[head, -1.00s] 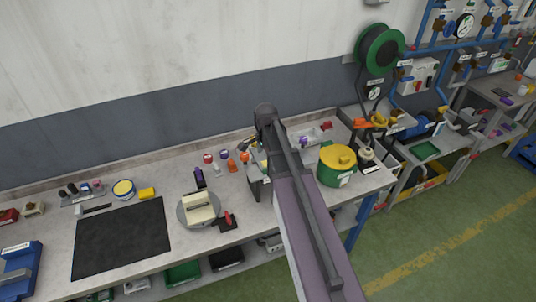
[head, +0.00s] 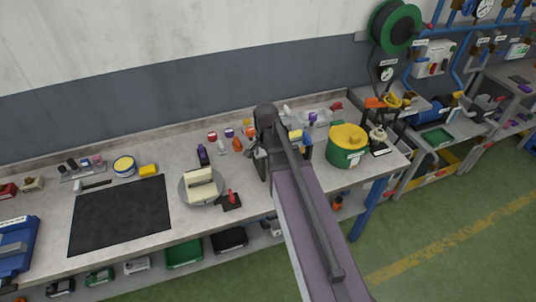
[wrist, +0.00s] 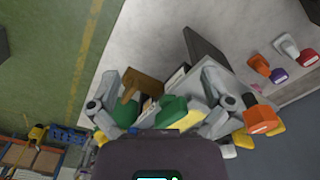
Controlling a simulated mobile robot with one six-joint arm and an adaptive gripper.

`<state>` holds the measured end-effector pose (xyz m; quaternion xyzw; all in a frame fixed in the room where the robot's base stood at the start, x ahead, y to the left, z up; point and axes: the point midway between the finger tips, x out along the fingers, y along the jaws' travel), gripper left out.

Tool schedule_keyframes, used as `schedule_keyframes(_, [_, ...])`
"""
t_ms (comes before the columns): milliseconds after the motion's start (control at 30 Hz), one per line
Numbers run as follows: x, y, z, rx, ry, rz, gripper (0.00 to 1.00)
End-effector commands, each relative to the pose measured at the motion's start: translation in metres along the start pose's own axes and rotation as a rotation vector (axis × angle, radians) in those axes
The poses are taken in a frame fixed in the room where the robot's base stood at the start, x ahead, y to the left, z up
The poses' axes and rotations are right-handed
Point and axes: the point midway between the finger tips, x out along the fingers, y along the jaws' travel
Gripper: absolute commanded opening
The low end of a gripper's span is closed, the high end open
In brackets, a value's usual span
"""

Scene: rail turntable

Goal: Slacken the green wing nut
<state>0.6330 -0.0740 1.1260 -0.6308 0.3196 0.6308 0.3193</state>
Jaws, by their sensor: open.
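A green piece (wrist: 172,108), which looks like the green wing nut, shows between the fingers in the wrist view, close to my wrist. Its lower part is cut off by my own wrist housing, so its full shape and mounting cannot be made out. My gripper (wrist: 170,88) is open, with one finger left and one right of the green piece. No contact is visible. A brown block (wrist: 142,84) lies near the left finger and a pale yellow piece (wrist: 197,112) near the right one. In the head view my arm hides the green piece.
A round grey plate (head: 188,201) and a red-handled black base (head: 231,201) lie left. Small coloured items, including an orange one (wrist: 259,65), stand nearby. The dark mat (head: 120,215) is bare.

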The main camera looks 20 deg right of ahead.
Motion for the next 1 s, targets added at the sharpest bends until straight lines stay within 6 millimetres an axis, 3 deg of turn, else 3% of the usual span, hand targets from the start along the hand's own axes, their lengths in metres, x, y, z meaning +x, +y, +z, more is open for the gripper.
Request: schedule_keyframes(1000, [0.089, 0.012, 0.054, -0.410, 0.000, 0.000, 1.00])
